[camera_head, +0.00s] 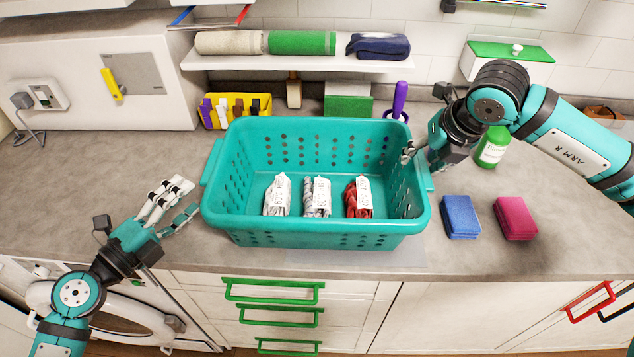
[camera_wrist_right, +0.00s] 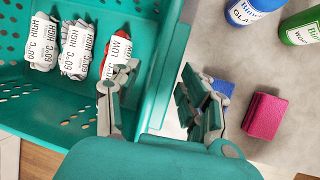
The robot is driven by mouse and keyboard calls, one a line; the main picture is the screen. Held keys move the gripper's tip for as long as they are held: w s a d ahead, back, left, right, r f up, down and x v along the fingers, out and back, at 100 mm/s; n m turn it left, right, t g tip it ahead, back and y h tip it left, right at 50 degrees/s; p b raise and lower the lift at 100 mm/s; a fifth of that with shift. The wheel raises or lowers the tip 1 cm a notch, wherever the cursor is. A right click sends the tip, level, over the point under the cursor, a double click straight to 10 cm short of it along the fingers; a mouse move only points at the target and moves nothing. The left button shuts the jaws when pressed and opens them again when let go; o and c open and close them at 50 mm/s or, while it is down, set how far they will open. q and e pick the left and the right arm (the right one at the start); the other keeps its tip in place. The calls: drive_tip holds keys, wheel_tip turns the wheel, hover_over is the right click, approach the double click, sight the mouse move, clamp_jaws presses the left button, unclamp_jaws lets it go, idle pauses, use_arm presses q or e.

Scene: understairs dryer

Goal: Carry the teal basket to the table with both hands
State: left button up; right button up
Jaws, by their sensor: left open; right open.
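The teal basket (camera_head: 320,240) stands upright on the grey counter, with rows of holes in its walls. Three labelled bundles, two grey (camera_head: 278,196) (camera_head: 317,198) and one red (camera_head: 359,199), lie inside it. My right gripper (camera_head: 412,160) is open at the basket's right wall. In the right wrist view the right gripper (camera_wrist_right: 160,105) has one finger inside the basket and the others outside, with the rim (camera_wrist_right: 165,65) between them. My left gripper (camera_head: 185,200) is open and empty, left of the basket's left side, apart from it. No separate table is clear in view.
A blue sponge (camera_head: 460,217) and a pink sponge (camera_head: 514,218) lie right of the basket. Green-handled drawers (camera_head: 274,291) are below.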

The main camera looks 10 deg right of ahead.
sight(208, 178)
use_arm(q)
drive_tip(key=x, duration=0.6)
drive_tip(key=shift+w+d, duration=0.25)
drive_tip(key=shift+w, duration=0.05)
use_arm(e)
drive_tip(key=x, duration=0.6)
drive_tip(key=shift+w+f, duration=0.15)
drive_tip(key=shift+f, duration=0.25)
use_arm(q)
drive_tip(key=shift+c, duration=0.3)
use_arm(e)
drive_tip(key=shift+c, duration=0.2)
use_arm(q)
drive_tip(key=c, duration=0.9)
use_arm(e)
clamp_jaws()
use_arm(q)
clamp_jaws()
use_arm(e)
drive_tip(key=shift+d, duration=0.15)
